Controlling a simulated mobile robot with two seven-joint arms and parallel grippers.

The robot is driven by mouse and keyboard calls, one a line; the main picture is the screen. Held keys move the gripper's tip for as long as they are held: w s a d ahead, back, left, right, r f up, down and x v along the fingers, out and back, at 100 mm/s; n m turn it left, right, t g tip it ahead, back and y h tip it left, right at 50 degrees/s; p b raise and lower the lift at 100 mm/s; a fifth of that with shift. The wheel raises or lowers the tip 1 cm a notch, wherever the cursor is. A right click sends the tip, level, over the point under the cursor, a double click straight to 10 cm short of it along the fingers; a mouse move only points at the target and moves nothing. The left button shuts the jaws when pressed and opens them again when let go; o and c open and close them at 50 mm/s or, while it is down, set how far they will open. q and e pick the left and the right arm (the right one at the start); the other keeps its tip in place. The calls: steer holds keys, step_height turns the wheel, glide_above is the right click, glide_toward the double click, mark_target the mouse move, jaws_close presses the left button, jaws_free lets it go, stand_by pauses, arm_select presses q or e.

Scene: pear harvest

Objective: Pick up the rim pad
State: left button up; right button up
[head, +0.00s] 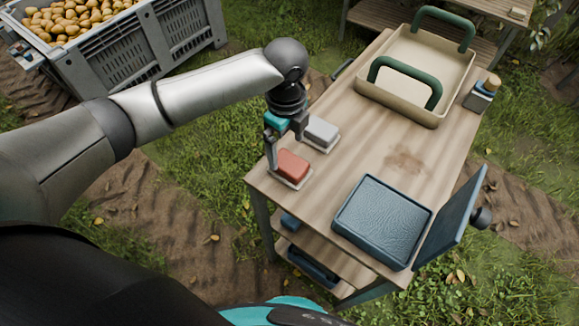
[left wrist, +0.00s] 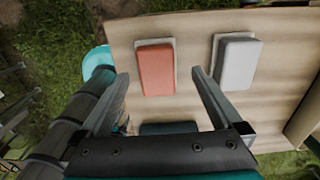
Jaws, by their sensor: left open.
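Two small pads lie on pale bases on the wooden table (head: 385,115): a red one (head: 293,165) near the table's left corner and a light grey one (head: 321,131) behind it. I cannot tell for sure which is the rim pad. My left gripper (head: 286,150) is open and empty, above the red pad. In the left wrist view the red pad (left wrist: 155,72) shows between the spread fingers (left wrist: 158,75), and neither finger visibly touches it. The grey pad (left wrist: 237,62) lies to the right, outside the fingers. My right gripper is not in view.
A beige tray (head: 390,103) with green handles stands at the table's back. A blue case (head: 342,222) with a textured inside and raised lid (head: 450,220) is at the front right. A grey crate (head: 130,60) of pears is upper left.

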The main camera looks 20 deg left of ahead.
mark_target(287, 160)
arm_select(q)
steer(key=f, duration=0.3)
steer(key=f+b, duration=0.1)
steer(key=f, duration=0.1)
steer(key=shift+s+d, duration=0.15)
steer(key=shift+s, duration=0.25)
steer(key=c, duration=1.2)
steer(key=shift+r, duration=0.1)
steer(key=shift+c, duration=0.2)
step_height(287, 160, up, 20)
steer(key=p, duration=0.4)
steer(key=o, duration=0.9)
steer(key=shift+c, duration=0.2)
steer(key=c, duration=0.6)
steer(key=shift+c, duration=0.2)
